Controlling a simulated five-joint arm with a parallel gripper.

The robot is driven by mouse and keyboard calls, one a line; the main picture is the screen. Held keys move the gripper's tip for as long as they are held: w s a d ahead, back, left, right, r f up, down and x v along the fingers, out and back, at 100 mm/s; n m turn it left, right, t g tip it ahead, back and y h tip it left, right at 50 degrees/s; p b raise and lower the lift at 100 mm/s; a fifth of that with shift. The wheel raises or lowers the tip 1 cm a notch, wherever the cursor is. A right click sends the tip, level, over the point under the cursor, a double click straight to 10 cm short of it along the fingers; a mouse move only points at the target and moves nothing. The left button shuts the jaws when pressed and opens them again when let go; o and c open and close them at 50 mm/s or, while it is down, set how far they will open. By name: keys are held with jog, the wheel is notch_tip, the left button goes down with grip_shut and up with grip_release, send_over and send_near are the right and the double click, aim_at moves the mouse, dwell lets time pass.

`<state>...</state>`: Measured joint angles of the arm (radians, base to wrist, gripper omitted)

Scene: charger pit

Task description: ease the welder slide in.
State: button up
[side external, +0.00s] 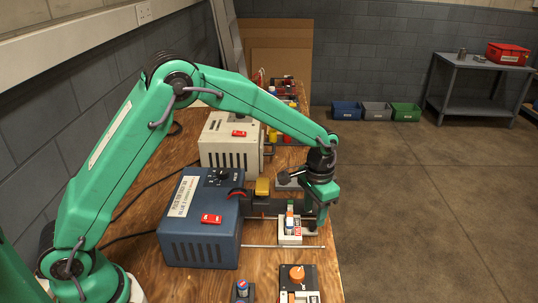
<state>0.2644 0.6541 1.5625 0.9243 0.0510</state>
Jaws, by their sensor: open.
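The blue welder box (200,225) stands on the wooden bench, with a dark knob on top, a white label and a red tag. Thin metal rods (285,246) run from its right side toward the bench edge. A small white block (290,236), apparently the slide, sits at the rods, apart from the box, with small coloured parts on top. My gripper (312,222) is open and points down at the right side of this block. The gripper partly hides the block's far side, and I cannot tell whether the fingers touch it.
A cream box (229,140) with a red tag stands behind the welder. A yellow-topped part (262,187) sits beside the welder. A panel with an orange knob (297,274) and a small blue-topped button box (242,291) are at the front. The bench's right edge is close to my gripper.

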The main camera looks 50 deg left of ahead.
jog(key=shift+r, duration=2.15)
jog(key=shift+n, duration=0.4)
jog(key=n, duration=1)
jog(key=shift+w, duration=0.1)
jog(key=n, duration=0.3)
jog(key=shift+a+n, duration=0.1)
jog(key=shift+n, duration=0.3)
jog(key=n, duration=0.3)
jog(key=shift+n, duration=0.3)
jog(key=n, duration=0.3)
jog(key=shift+w+n, duration=0.1)
jog(key=shift+n, duration=0.3)
jog(key=shift+a+n, duration=0.1)
jog(key=shift+n, duration=3.2)
